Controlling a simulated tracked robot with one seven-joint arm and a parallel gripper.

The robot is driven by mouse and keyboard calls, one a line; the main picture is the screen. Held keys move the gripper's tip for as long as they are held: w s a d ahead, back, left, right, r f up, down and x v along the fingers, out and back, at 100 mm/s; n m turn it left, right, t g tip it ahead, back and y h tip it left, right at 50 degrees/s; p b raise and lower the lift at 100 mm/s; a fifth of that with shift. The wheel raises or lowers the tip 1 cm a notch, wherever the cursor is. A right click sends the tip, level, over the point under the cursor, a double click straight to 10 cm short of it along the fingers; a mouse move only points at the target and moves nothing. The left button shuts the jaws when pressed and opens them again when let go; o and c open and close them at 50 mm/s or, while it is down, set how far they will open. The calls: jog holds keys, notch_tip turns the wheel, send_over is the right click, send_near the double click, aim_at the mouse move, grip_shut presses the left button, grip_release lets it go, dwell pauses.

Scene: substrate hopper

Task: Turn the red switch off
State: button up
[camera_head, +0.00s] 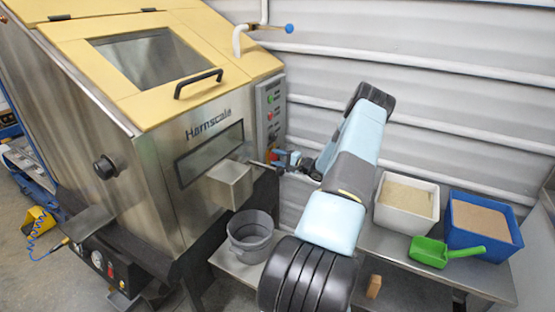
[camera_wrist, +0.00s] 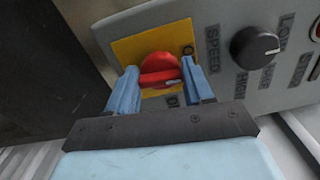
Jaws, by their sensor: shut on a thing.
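The red switch (camera_wrist: 160,72) is a rotary knob on a yellow square plate (camera_wrist: 128,48), set in a grey control panel. Its grip bar lies nearly level in the wrist view, with a pale mark at its right end. My gripper (camera_wrist: 162,84) has its two blue fingers on either side of the knob, shut on it. In the head view my gripper (camera_head: 290,160) reaches the lower part of the panel on the machine's right side; the red switch is hard to make out there. Part of the lettering around the knob is hidden by the right finger.
A black speed knob (camera_wrist: 255,46) sits right of the switch, with another red control at the picture's edge. The hopper machine (camera_head: 215,130) stands left of my arm. A grey bucket (camera_head: 250,238), white bin (camera_head: 405,205), blue bin (camera_head: 482,228) and green scoop (camera_head: 445,252) are below.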

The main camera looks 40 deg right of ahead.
jog(key=shift+a+f+n, duration=0.2)
jog(key=shift+a+n, duration=0.1)
jog(key=shift+n, duration=0.3)
jog(key=shift+a+f, duration=0.1)
jog(key=o, duration=1)
jog(key=shift+o, duration=0.2)
jog(key=shift+d, duration=0.2)
jog(key=v, duration=1.4)
jog(key=shift+w+a, duration=0.15)
